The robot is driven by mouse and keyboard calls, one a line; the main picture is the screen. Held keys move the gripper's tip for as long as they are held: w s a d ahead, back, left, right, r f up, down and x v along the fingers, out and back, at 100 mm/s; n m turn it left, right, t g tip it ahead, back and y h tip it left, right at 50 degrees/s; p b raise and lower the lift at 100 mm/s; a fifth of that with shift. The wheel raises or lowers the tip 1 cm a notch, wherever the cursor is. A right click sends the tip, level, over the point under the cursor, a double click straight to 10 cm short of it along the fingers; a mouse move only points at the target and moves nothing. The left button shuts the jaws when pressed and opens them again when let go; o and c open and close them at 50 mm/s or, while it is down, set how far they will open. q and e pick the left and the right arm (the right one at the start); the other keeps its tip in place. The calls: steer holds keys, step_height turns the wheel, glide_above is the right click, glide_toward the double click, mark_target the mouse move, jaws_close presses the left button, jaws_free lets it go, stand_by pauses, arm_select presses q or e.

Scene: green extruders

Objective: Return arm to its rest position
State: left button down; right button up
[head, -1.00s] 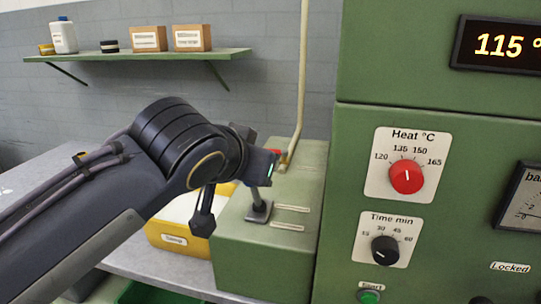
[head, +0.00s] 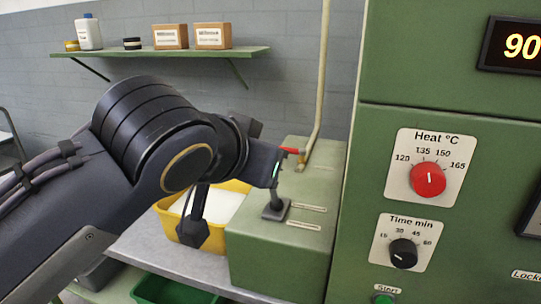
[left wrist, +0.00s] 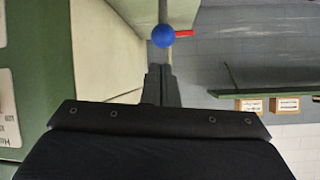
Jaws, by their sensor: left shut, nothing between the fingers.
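My left arm (head: 110,170) comes in from the left in the head view and reaches over the green bench box. My left gripper (head: 268,165) is in front of the upper part of a lever (head: 276,197) that stands on the box, so the lever's top is hidden there. In the left wrist view my left gripper (left wrist: 160,72) has its fingers together, with nothing between them. A blue ball knob (left wrist: 163,36) shows just beyond the fingertips; whether they touch it I cannot tell. My right gripper is not in view.
The green machine (head: 380,140) with heat and time dials stands close on the right; its display (head: 518,45) reads 90. A red handle (head: 290,150) and pipe are behind the lever. A yellow bin (head: 225,215) stands beside the box. A wall shelf (head: 160,53) holds boxes and bottles.

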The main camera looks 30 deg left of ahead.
arm_select(q)
steer(key=shift+v, duration=1)
steer(key=s+d+f+g+h+p, duration=0.1)
steer(key=s+f+g+h+p, duration=0.1)
steer(key=f, duration=0.8)
steer(key=s+d+f+n+g+h+p, duration=0.1)
steer(key=s+f+g+h+p, duration=0.2)
steer(key=f+p, duration=0.5)
step_height(320, 180, down, 3)
steer(key=s+g, duration=0.1)
steer(key=s, duration=0.1)
steer(key=shift+s+d+n+h, duration=0.3)
steer(key=shift+s+d, duration=0.05)
steer(key=shift+d, duration=0.05)
